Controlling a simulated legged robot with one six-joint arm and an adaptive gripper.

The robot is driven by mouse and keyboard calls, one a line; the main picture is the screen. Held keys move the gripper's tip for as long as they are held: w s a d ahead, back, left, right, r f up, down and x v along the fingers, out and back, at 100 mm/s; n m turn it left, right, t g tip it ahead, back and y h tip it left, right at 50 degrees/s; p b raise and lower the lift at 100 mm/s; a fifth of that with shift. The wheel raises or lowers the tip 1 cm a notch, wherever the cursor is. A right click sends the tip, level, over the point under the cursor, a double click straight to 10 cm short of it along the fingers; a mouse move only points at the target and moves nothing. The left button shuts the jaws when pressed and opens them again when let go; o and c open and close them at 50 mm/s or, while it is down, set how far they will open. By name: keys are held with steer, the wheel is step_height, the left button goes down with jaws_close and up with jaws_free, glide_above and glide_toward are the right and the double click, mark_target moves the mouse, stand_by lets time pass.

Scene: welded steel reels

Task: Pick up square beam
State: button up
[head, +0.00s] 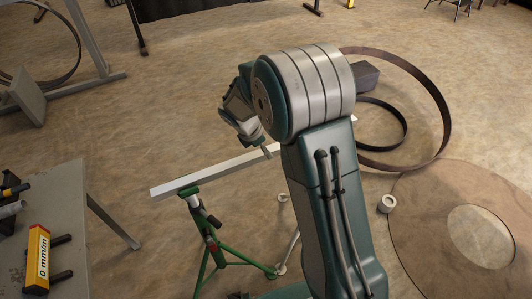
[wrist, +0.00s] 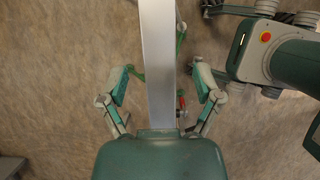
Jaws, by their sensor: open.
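The square beam (head: 205,178) is a long, pale metal bar lying level across a green stand (head: 212,222) in the head view. Its far part runs behind my arm and its end shows at the right of the arm. In the wrist view the beam (wrist: 158,60) runs from the top edge down to my gripper's palm, which hides the rest. My gripper (wrist: 162,72) is open, with one finger on each side of the beam and a gap on both sides. In the head view my gripper (head: 262,147) is just above the middle of the beam, partly hidden by my wrist.
Large steel rings (head: 440,100) and a round plate (head: 425,215) lie on the floor at the right.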

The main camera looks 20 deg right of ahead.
steer(key=shift+d+f, duration=0.25)
steer(key=shift+f, duration=0.4)
steer(key=shift+w+a+f, duration=0.1)
steer(key=shift+f, duration=0.25)
steer(key=shift+a, duration=0.1)
jaws_close()
steer(key=shift+r, duration=0.1)
